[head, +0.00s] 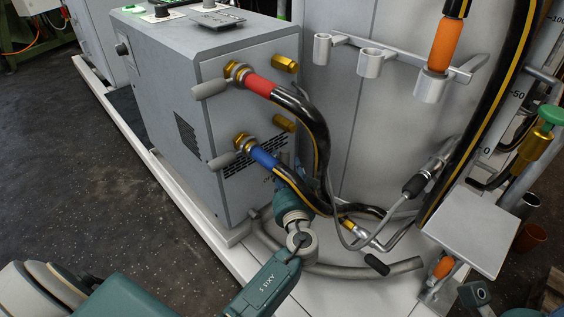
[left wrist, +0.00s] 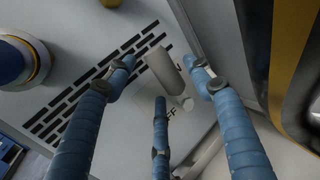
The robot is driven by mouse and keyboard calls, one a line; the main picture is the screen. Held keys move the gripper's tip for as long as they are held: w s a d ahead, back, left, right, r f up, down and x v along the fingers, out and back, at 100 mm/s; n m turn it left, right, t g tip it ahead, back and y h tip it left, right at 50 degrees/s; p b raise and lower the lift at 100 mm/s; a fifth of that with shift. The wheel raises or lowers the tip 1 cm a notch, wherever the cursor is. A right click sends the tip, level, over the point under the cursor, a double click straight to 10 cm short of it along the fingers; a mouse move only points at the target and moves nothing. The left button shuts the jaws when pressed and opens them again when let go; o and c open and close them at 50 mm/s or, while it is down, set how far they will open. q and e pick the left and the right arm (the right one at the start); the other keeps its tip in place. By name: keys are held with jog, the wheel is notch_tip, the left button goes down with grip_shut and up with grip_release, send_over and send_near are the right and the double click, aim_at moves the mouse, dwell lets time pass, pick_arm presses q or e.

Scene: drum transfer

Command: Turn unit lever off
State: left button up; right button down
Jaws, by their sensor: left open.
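The grey unit (head: 170,85) is a box with red and blue hose ends on its front face. In the left wrist view, a grey cylindrical lever handle (left wrist: 165,72) stands out from the unit's panel (left wrist: 60,85), beside partly covered lettering that ends in "FF". My left gripper (left wrist: 161,76) is open, with its three blue fingers spread around the handle; contact cannot be told. In the head view, my left gripper (head: 288,185) is low at the unit's front, partly hidden by the hoses, and the lever is hidden.
The red-ended hose (head: 260,86) and blue-ended hose (head: 264,157) curve close over my left gripper. Two grey valve handles (head: 212,88) (head: 221,160) jut from the unit. A rack (head: 370,62) and a small grey plate (head: 470,230) stand right. The floor at left is clear.

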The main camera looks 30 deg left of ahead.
aim_at(283, 162)
pick_arm(q)
jog(key=shift+b+x, duration=0.3)
jog(key=shift+x, duration=1.4)
grip_shut()
